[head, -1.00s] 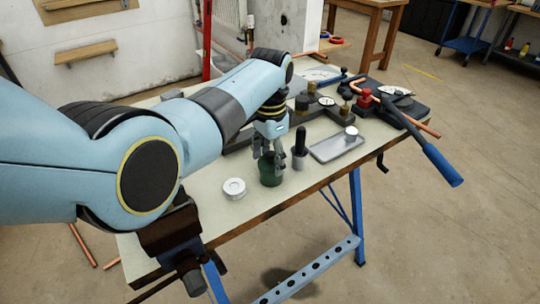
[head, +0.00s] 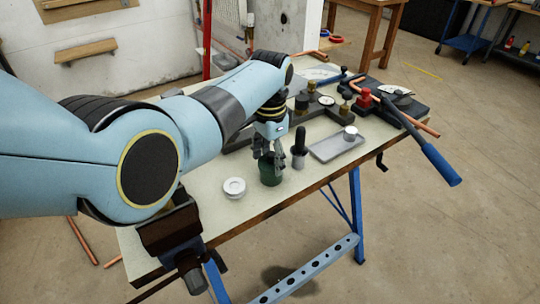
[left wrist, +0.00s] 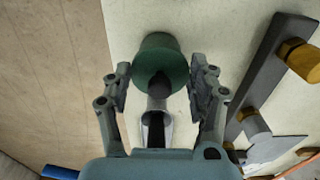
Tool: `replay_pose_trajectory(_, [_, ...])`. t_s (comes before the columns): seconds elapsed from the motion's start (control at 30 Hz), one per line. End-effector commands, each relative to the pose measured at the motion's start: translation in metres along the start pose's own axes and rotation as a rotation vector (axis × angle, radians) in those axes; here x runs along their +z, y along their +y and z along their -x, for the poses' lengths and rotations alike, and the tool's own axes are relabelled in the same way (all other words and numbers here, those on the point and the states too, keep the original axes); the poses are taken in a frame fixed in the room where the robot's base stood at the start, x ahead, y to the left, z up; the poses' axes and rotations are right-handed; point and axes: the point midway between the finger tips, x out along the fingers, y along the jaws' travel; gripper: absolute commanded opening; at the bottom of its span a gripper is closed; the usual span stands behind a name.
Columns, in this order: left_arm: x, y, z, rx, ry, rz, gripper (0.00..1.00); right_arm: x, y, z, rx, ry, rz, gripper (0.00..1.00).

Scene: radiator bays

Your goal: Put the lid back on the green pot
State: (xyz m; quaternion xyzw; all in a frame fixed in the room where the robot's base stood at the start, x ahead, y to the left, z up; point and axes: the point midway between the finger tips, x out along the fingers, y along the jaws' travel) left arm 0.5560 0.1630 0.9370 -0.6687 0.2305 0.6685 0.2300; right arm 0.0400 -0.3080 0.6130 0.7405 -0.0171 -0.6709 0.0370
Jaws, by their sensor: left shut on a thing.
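The green pot (head: 270,174) stands on the pale bench top, below my left gripper (head: 268,158). A pale round, flat piece (head: 234,188) lies left of the pot, and a small white-topped cylinder (head: 351,132) stands on a grey tray; I cannot tell which is the lid. My right gripper is not in view.
A black upright tool (head: 299,146) stands close to the right of the pot. The grey tray (head: 325,151) lies further right. Brass fittings (head: 344,108) and a blue-handled pipe bender (head: 430,152) fill the back and right. The bench's front left is mostly clear.

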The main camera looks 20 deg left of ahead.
Motion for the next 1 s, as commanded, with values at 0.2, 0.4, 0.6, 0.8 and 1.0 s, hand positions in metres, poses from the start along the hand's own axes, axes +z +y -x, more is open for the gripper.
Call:
replay_pose_trajectory(0.2, [0.0001, -0.0001, -0.0003, 0.000, 0.000, 0.000, 0.32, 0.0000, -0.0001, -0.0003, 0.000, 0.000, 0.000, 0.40])
replay_pose_trajectory(0.4, [0.0002, 0.0000, -0.0003, 0.000, 0.000, 0.000, 0.81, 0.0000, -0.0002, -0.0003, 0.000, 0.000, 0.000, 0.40])
replay_pose_trajectory(0.6, [0.0002, 0.0001, -0.0004, 0.000, -0.001, 0.000, 0.86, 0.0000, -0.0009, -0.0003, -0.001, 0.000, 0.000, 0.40])
replay_pose_trajectory(0.8, [0.0002, 0.0002, -0.0005, 0.000, -0.001, 0.000, 1.00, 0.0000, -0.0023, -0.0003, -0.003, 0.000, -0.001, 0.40])
replay_pose_trajectory(1.0, [0.0002, 0.0002, -0.0003, 0.000, -0.001, 0.000, 1.00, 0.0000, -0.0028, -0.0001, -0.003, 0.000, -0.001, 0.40])
